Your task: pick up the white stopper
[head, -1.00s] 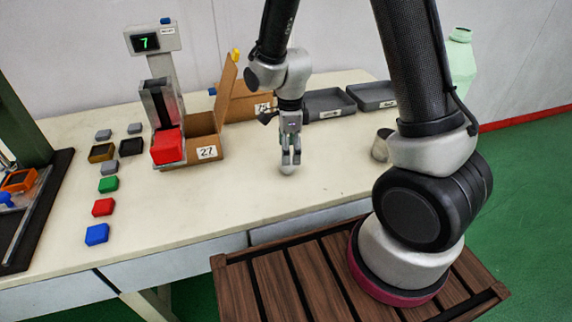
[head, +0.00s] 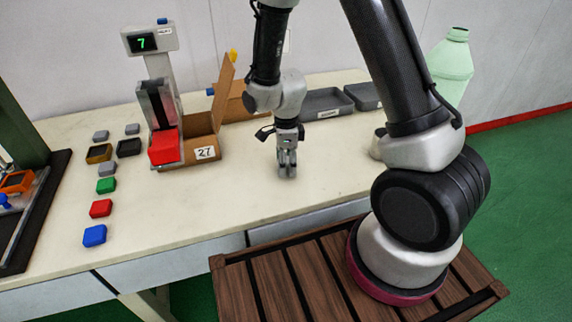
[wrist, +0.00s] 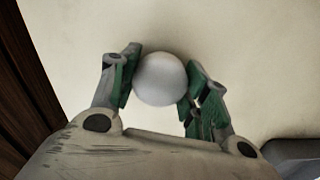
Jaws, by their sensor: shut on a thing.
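The white stopper (wrist: 160,80) shows in the wrist view as a round white top between the two green-padded fingers. My gripper (wrist: 161,92) is shut on it, one finger on each side. In the head view my gripper (head: 287,171) points down at the middle of the table, its fingertips close to or at the tabletop; the stopper is hidden there by the fingers. I cannot tell whether the stopper touches the table.
The cream table (head: 220,205) is clear around the gripper. To the left stand a carton marked 27 (head: 205,152), a dispenser with a display reading 7 (head: 143,43) and several coloured blocks. Grey trays (head: 325,103) lie behind. A pale green bottle (head: 452,62) stands at the right.

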